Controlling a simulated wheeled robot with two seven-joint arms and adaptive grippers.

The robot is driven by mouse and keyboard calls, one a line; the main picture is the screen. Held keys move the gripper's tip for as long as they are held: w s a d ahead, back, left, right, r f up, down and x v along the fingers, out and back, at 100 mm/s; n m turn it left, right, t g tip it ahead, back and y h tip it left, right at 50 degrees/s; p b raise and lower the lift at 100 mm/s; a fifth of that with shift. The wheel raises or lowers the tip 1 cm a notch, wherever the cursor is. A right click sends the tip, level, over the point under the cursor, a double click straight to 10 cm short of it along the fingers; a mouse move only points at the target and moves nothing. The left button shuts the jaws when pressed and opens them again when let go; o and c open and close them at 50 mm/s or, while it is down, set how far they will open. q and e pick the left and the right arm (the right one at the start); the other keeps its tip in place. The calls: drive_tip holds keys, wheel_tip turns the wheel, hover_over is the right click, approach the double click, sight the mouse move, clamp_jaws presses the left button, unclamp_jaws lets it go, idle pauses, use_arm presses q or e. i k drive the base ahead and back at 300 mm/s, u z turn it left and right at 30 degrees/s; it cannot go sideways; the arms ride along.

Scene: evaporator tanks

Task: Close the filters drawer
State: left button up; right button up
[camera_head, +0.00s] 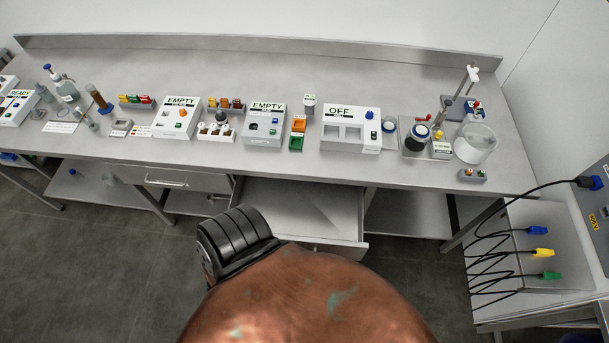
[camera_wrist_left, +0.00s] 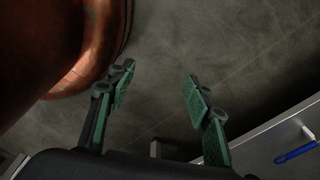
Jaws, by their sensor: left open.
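An open drawer (camera_head: 305,210) is pulled out from under the middle of the steel bench. Its floor looks bare where it shows, and a black ridged part and a copper-coloured dome hide its front left. I can read no filters label on it. My left gripper (camera_wrist_left: 160,75) is open and empty in the left wrist view, over the grey floor. A pale metal surface with a raised edge (camera_wrist_left: 262,137) lies to its right and below, apart from the fingers; a blue-handled item (camera_wrist_left: 297,152) is on it. My right gripper is in neither view.
A shut drawer (camera_head: 180,181) with a bar handle is left of the open one. The bench top (camera_head: 235,165) carries several white devices, including one marked OFF (camera_head: 350,128). A side table (camera_head: 540,255) with cables stands at right. Dark tiled floor (camera_head: 100,260) is clear at left.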

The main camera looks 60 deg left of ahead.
sight(317, 216)
drive_tip(key=u, duration=0.65)
drive_tip(key=k, duration=0.85)
drive_tip(key=u, duration=1.05)
